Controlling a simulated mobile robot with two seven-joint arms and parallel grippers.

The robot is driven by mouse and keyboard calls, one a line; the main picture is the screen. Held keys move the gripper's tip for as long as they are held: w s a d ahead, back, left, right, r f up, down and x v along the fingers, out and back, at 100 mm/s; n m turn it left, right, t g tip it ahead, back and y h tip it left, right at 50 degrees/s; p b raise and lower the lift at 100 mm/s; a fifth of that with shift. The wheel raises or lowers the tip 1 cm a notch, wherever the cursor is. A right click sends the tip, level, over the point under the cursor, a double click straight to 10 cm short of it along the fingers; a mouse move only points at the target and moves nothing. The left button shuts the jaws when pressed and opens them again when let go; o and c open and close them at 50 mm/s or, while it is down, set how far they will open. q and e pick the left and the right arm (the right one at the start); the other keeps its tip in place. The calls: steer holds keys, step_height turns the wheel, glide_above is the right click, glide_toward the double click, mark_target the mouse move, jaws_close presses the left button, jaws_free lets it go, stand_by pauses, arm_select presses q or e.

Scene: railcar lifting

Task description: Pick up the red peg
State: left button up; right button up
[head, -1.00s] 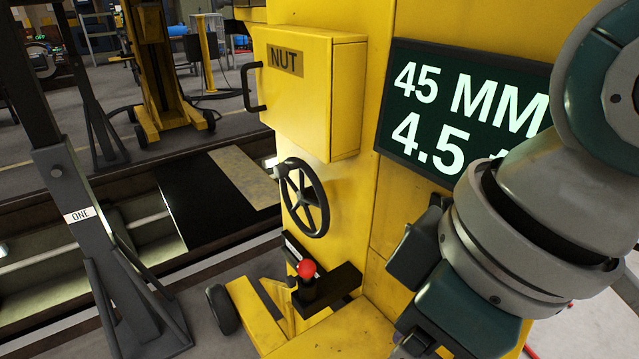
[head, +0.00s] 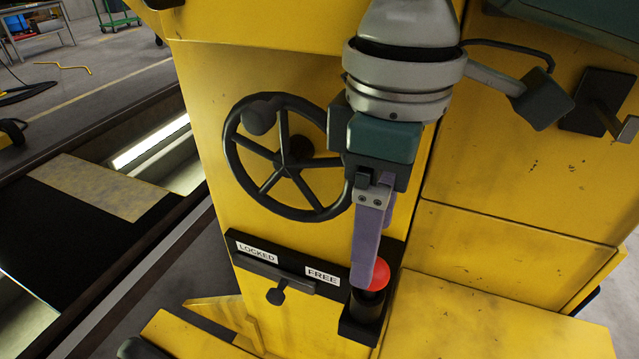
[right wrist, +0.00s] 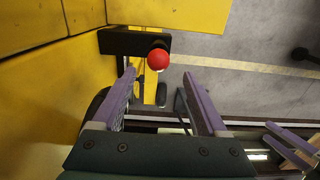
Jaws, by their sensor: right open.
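The red peg shows a round red head (head: 374,276) on a dark post in a black bracket (head: 360,330) at the lower middle of the head view. In the right wrist view the red head (right wrist: 158,60) lies just beyond and between the fingertips. My right gripper (head: 368,278) points down over it with purple fingers, one hiding part of the head. The right wrist view shows this gripper (right wrist: 160,76) open and empty. Contact with the peg cannot be made out. Purple bars (right wrist: 290,138) at the lower right of that view look like my left gripper's fingers, partly cut off.
A black handwheel (head: 285,155) sits on the yellow machine (head: 490,180), left of my right gripper. Below it is a lever (head: 283,287) under LOCKED and FREE labels. A yellow ledge (head: 480,330) stands right of the bracket. A floor pit (head: 100,205) lies left.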

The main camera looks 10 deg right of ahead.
mark_target(381, 277)
steer(key=f, duration=0.6)
steer(key=shift+d+f, duration=0.3)
steer(key=shift+f, duration=0.05)
jaws_close()
stand_by(0.3)
